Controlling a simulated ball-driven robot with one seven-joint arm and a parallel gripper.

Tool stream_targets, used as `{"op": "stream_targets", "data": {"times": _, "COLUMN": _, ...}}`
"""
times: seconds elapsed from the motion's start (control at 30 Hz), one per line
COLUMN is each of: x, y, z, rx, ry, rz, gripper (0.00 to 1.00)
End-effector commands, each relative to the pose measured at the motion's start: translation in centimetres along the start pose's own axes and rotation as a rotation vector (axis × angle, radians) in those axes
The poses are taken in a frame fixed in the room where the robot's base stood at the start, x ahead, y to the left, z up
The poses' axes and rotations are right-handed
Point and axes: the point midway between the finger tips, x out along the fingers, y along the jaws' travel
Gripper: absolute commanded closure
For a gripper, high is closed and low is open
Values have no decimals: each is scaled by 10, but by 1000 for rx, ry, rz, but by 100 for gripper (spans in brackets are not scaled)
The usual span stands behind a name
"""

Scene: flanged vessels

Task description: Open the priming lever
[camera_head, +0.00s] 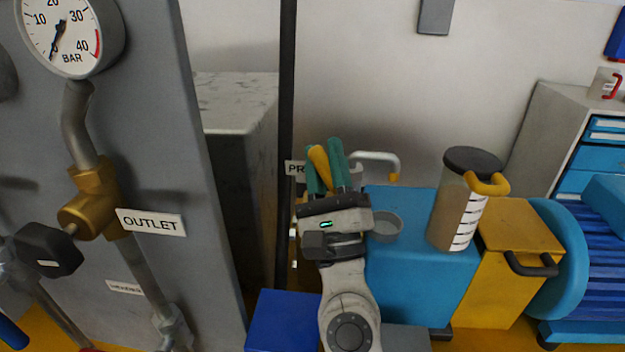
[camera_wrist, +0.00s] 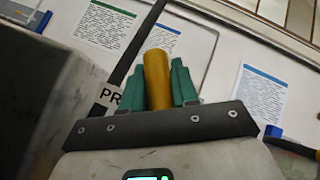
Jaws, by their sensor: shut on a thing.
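The priming lever shows as a yellow bar (camera_head: 320,168) between the green fingers of my gripper (camera_head: 327,166). In the wrist view the yellow lever (camera_wrist: 158,80) stands between the two green fingertips (camera_wrist: 158,88), and the gripper is shut on it. A white label with the letters "PR" (camera_head: 294,168) is partly hidden behind the gripper; it also shows in the wrist view (camera_wrist: 109,96). The lever's lower end and its mount are hidden by my gripper and wrist.
A grey panel with a pressure gauge (camera_head: 70,35), brass valve (camera_head: 92,205) and OUTLET label (camera_head: 151,222) stands left. A dark vertical post (camera_head: 287,120) is close left of my gripper. At right are a blue box (camera_head: 415,275), a brown-filled jug (camera_head: 459,205) and a yellow can (camera_head: 515,235).

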Motion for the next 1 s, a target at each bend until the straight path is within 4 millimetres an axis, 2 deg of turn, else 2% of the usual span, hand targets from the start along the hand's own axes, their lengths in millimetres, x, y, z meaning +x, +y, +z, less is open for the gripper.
{"op": "stream_targets", "data": {"times": 0.5, "x": -3, "y": -31, "z": -13, "rx": 278, "ry": 81, "rz": -279, "gripper": 100}}
{"op": "stream_targets", "data": {"times": 1.0, "x": -5, "y": -41, "z": -17, "rx": 362, "ry": 107, "rz": -362, "gripper": 100}}
